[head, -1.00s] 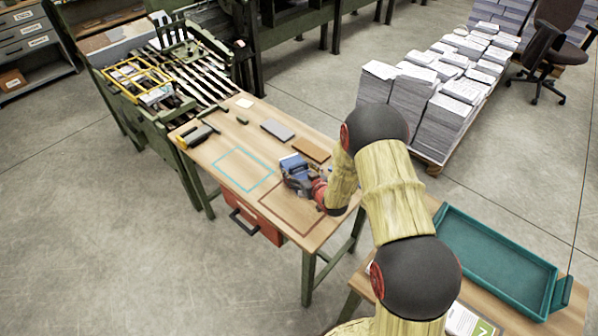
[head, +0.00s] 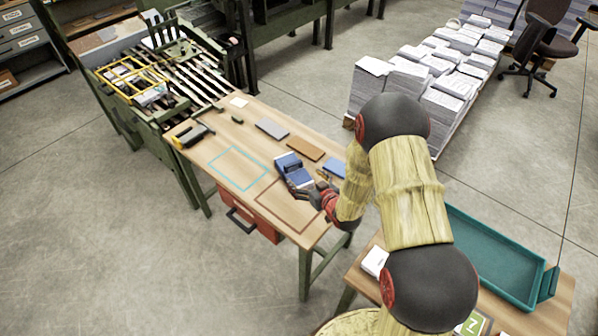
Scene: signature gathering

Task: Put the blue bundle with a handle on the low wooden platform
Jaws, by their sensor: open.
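The blue bundle (head: 287,166) lies on the wooden table in the head view, with a raised dark blue part on top that looks like its handle. My gripper (head: 308,187) is open at the bundle's lower right side. Its dark fingers are close to the bundle's near edge; I cannot tell whether they touch it. A thin flat brown board (head: 305,148) lies just behind the bundle. I cannot tell whether this is the low wooden platform; no other clear platform shows on the table.
The table (head: 215,178) also bears a grey slab (head: 272,128), a blue slab (head: 333,166) partly beside my arm, and a black-and-yellow tool (head: 193,136). Cyan and brown outlined areas are empty. A teal tray (head: 490,255) stands at the right.

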